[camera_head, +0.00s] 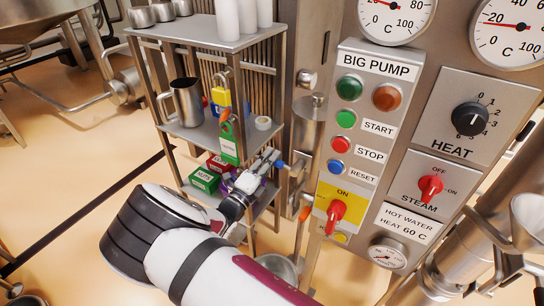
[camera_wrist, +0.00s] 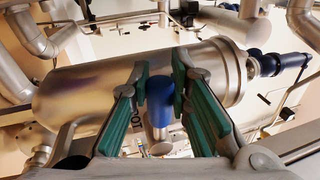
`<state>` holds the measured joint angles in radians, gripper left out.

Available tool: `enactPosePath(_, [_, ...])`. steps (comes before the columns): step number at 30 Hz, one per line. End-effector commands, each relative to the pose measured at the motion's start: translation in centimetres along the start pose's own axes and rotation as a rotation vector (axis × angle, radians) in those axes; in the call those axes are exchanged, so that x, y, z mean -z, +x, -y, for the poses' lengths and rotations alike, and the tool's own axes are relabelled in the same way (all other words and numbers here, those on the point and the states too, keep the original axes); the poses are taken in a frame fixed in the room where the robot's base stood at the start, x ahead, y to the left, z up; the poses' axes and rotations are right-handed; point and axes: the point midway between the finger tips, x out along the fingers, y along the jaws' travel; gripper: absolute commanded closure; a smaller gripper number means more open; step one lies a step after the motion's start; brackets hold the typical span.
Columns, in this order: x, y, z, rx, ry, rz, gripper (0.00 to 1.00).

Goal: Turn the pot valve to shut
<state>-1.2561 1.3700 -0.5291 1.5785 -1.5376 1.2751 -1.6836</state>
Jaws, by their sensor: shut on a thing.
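My gripper (camera_head: 268,162) reaches past the shelf rack, left of the control panel. In the wrist view, its green-padded fingers (camera_wrist: 160,82) are closed on both sides of a blue valve handle (camera_wrist: 161,103). This looks like the pot valve's handle. Its rounded metal end points toward the wrist camera. A small blue tip (camera_head: 281,165) shows at the fingertips in the head view. A wide metal cylinder (camera_wrist: 80,95) lies behind the handle. The valve body and its exact angle are mostly hidden.
The panel (camera_head: 352,150) with buttons, knobs and gauges stands close on the right. The metal rack (camera_head: 215,135) holds a jug (camera_head: 186,101), padlocks and boxes (camera_head: 204,180) beside my arm. Another blue fitting (camera_wrist: 262,60) is at the cylinder's right end. Open floor (camera_head: 75,200) lies left.

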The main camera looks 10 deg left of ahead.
Motion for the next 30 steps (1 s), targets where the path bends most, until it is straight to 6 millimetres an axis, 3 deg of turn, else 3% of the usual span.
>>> enactPosePath(12, [0.3, -0.5, -1.9, -0.003, -0.188, 0.044, 1.00])
enactPosePath(29, [0.5, -0.7, -2.4, -0.007, -0.219, 0.049, 1.00])
enactPosePath(30, [0.5, -0.7, -2.4, -0.007, -0.219, 0.049, 0.77])
